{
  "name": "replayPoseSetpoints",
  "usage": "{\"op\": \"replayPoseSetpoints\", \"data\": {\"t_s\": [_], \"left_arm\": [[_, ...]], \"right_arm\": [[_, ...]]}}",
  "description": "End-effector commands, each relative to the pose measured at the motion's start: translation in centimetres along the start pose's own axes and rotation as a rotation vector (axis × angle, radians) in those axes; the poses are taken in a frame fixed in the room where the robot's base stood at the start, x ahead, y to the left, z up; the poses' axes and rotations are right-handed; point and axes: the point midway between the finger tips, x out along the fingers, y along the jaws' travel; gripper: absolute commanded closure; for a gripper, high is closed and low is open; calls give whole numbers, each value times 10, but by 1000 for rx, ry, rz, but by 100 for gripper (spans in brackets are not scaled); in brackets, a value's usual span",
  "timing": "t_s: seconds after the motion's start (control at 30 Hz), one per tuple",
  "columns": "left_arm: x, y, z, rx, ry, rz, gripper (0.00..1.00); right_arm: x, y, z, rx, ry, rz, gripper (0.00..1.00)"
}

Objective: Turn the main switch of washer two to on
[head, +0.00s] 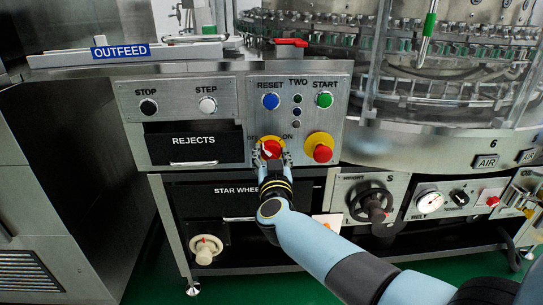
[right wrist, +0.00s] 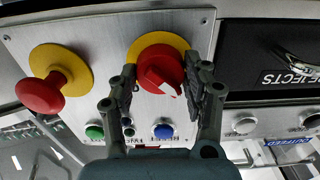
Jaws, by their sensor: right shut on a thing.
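The main switch of washer two is a red knob (head: 271,147) on a yellow plate, on the steel panel (head: 336,90) marked TWO. An "ON" label stands at its upper right; the label at its upper left is partly hidden. My right gripper (head: 272,158) reaches it from below. In the right wrist view, which is upside down, its two dark fingers (right wrist: 163,84) stand on either side of the red knob (right wrist: 158,66) and are shut on it. The knob's grip with a white mark sits at a slant. My left gripper is not in view.
A red mushroom button (head: 322,152) on yellow sits close to the right of the switch. Blue RESET (head: 271,101) and green START (head: 324,100) buttons are above. The REJECTS drawer (head: 193,145) is left; a black handwheel (head: 370,203) is lower right.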

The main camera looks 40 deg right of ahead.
Motion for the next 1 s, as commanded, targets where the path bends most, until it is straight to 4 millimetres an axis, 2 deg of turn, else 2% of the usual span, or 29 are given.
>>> {"op": "replayPoseSetpoints", "data": {"t_s": [0.33, 0.67, 1.0], "left_arm": [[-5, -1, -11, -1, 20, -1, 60], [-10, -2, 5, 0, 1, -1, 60], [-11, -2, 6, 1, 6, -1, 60]], "right_arm": [[0, -1, -1, 158, -1, -1, 84], [0, -1, 0, 458, -2, -1, 84], [0, -1, 1, 782, -2, 0, 84]]}}
